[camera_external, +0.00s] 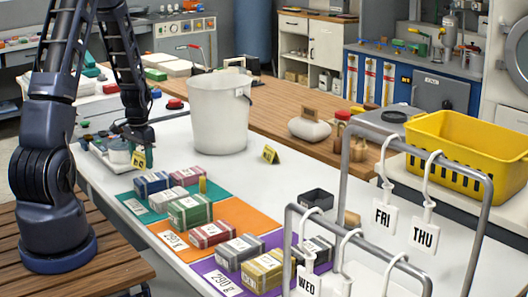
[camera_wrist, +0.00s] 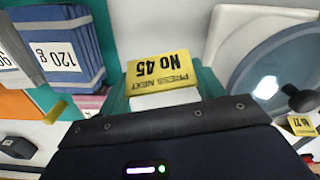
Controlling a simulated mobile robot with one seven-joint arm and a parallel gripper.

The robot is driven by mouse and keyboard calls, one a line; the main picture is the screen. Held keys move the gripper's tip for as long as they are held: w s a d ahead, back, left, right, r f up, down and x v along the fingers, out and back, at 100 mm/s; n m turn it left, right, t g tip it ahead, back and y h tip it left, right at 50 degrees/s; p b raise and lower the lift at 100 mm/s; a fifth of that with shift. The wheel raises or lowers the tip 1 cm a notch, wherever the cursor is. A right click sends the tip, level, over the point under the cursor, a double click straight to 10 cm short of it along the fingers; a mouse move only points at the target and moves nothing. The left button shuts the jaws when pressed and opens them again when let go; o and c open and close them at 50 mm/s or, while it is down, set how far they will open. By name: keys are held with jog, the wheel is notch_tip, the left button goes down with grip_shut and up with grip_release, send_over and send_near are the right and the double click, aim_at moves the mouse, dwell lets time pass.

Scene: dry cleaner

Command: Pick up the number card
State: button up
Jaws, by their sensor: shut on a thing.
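A yellow number card (camera_wrist: 162,68) reading "No 45" and "PRESS NEXT" sits at the tip of my gripper in the wrist view, upside down. In the external view my gripper (camera_external: 138,148) points down at the left of the white counter, with the yellow card (camera_external: 138,161) between its fingertips. My gripper is shut on this card. The fingers are mostly hidden in the wrist view behind the dark gripper body. I cannot tell whether the card is clear of the surface. A second yellow card (camera_external: 270,154) stands right of the white bucket, apart from my gripper.
A white bucket (camera_external: 218,115) stands right of my gripper. Wrapped bundles, including a blue one (camera_external: 152,184), lie on coloured mats in front. Grey rails with day tags (camera_external: 383,217) and a yellow basket (camera_external: 460,145) are at right.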

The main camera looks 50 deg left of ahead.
notch_tip(320, 180, up, 22)
jog(key=w+a+r+m, duration=0.1)
jog(key=w+a, duration=0.2)
jog(key=w, duration=0.7)
jog(key=w+a+r, duration=0.1)
jog(key=w+a, duration=0.2)
jog(key=w, duration=0.7)
jog(key=w+f+m, duration=0.1)
jog(key=w+f, duration=0.2)
jog(key=w, duration=1.5)
jog(key=f, duration=2.4)
jog(key=shift+a+f, duration=0.1)
jog(key=shift+a, duration=0.3)
jog(key=shift+f, duration=0.1)
jog(key=o, duration=0.9)
jog(key=shift+o, duration=0.2)
notch_tip(320, 180, up, 12)
